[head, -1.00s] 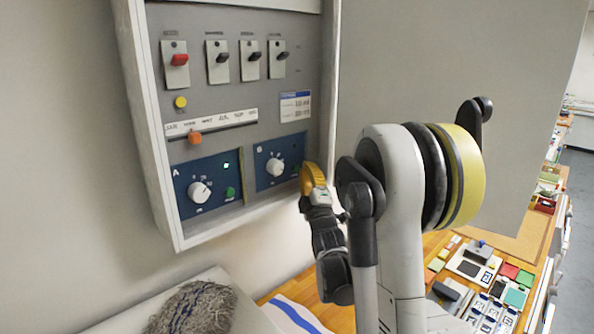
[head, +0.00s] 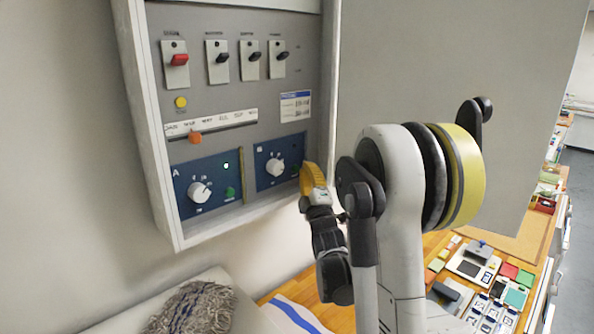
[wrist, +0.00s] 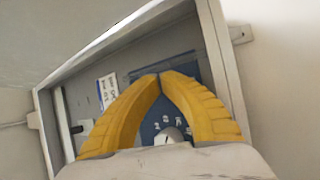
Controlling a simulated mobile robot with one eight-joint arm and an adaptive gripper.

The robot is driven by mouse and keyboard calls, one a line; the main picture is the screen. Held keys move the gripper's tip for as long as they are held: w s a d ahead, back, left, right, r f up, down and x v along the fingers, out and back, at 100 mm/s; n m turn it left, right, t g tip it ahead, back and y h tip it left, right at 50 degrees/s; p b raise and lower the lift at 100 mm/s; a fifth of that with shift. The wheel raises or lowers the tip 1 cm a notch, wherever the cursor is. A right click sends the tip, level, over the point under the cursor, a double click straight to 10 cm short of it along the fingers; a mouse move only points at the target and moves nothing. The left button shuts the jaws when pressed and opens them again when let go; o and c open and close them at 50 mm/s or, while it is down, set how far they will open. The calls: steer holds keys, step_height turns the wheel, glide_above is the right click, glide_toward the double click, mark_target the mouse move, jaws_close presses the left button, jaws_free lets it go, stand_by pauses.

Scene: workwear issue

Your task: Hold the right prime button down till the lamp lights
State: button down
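The right blue panel B (head: 264,178) is in the wall cabinet and has a white dial (head: 275,167). A bit of its green prime button (head: 295,169) shows at the left edge of my gripper (head: 305,168), which hides the rest. My yellow fingers are closed together and empty, tips at the panel. In the wrist view the shut fingertips (wrist: 160,77) lie over the blue panel (wrist: 150,125), above the dial (wrist: 168,136); they hide the button. I cannot tell whether they touch or press it. No lit lamp is visible on panel B.
The left panel A has a lit green lamp (head: 226,166), a dial (head: 199,191) and a green button (head: 230,192). Switches (head: 218,60) and an orange slider (head: 195,137) are above. The cabinet's frame (head: 150,130) borders everything. A grey mop-like bundle (head: 190,308) lies below.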

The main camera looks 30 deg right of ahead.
steer(key=shift+w, duration=0.15)
steer(key=shift+w+a, duration=0.1)
steer(key=shift+w, duration=0.2)
steer(key=shift+w+b, duration=0.35)
stand_by(0.6)
stand_by(1.9)
steer(key=shift+s, duration=0.8)
steer(key=s, duration=0.3)
steer(key=s+d+b, duration=0.1)
steer(key=s, duration=0.1)
steer(key=shift+a, duration=0.1)
stand_by(0.5)
